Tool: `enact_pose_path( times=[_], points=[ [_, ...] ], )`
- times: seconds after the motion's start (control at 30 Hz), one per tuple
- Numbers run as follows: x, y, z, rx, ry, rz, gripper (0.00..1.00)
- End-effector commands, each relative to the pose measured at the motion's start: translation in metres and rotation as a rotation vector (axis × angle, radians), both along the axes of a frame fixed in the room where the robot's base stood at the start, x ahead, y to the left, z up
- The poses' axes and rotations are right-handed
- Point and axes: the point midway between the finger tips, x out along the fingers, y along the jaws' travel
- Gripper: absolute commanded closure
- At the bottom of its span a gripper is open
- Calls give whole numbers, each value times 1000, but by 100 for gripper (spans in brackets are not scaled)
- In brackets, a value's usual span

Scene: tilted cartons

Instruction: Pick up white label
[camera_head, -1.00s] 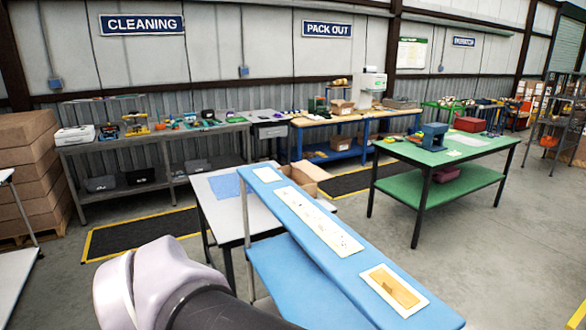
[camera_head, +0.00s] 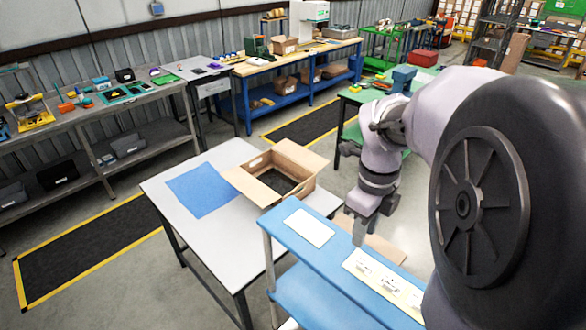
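A plain white rectangle (camera_head: 309,228), which may be the white label, lies flat near the far end of the narrow blue bench (camera_head: 283,212). A longer pale strip (camera_head: 400,293) with small dark-marked pieces lies further along the bench, partly hidden by my arm. Which of these is the task's label I cannot tell for sure. My gripper (camera_head: 360,233) points down over the bench, between the white rectangle and the strip. Its fingers show edge-on and small, so I cannot see whether they are open or hold anything.
An open tilted carton (camera_head: 278,172) sits on the light grey table (camera_head: 160,187) behind the bench, beside a blue sheet (camera_head: 201,190). A green table (camera_head: 352,95) stands behind my arm. My arm covers much of the right side. The floor at left has a black mat (camera_head: 85,245).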

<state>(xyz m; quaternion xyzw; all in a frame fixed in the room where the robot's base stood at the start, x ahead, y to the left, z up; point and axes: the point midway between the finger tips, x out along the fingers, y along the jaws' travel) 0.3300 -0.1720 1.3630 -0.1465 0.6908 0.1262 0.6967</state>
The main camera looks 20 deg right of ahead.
Motion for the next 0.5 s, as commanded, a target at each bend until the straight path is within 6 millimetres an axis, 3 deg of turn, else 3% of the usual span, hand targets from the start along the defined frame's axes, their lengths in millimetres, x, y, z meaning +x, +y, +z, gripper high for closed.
enact_pose_path(
  times=[0.1, 0.2, 0.37, 0.5],
  points=[
    [0, -1, -38, 3, 4, 2, 71],
    [0, -1, -59, 2, 3, 2, 71],
    [1, -3, -77, 1, 1, 2, 71],
    [0, -12, -105, 1, 3, 3, 71]
  ],
)
